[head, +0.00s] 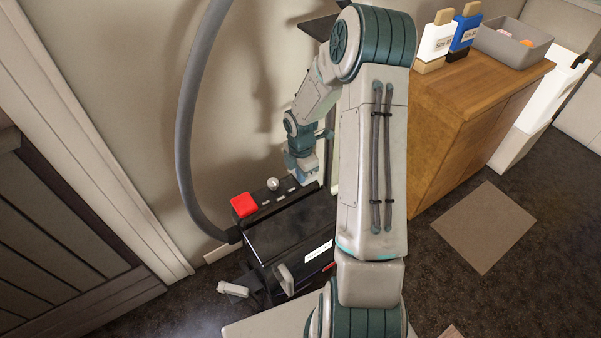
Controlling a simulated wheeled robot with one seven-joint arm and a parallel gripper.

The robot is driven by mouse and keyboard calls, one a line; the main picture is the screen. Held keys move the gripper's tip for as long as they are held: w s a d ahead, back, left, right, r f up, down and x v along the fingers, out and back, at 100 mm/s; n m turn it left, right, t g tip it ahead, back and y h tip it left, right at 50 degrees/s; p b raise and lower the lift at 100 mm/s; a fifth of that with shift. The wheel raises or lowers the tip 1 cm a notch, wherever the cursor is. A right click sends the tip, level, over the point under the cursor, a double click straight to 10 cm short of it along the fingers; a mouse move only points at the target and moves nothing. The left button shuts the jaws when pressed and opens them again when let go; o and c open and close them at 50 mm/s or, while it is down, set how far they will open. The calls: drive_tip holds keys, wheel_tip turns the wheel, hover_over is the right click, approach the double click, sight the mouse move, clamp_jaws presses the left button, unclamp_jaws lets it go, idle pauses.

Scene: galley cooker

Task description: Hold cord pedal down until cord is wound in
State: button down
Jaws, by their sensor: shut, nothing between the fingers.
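A black machine with a grey hose (190,130), apparently a vacuum cleaner (285,235), stands on the floor by the wall. Its rear strip carries a large red square pedal (244,205) at the left, a round silvery knob (272,184) and small pale labels. My gripper (306,176) points down at the right end of this strip, right of the knob and apart from the red pedal. It is shut and empty. Its fingertips are small, and I cannot tell whether they touch anything. No pedal marked for the cord can be read, and no cord can be made out.
A wooden cabinet (455,130) stands at the right, with two labelled packs and a grey bin (512,42) on top. A pale piece (232,289) sticks out at the machine's front left. A brown square (484,227) lies on open dark floor. A dark door is at the left.

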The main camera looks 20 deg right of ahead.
drive_tip(key=shift+f, duration=0.9)
drive_tip(key=shift+s+f, duration=0.2)
drive_tip(key=shift+s, duration=0.05)
idle(2.2)
wheel_tip(320, 180, up, 15)
drive_tip(key=p, duration=0.6)
drive_tip(key=shift+w+f, duration=0.15)
drive_tip(key=shift+w, duration=0.15)
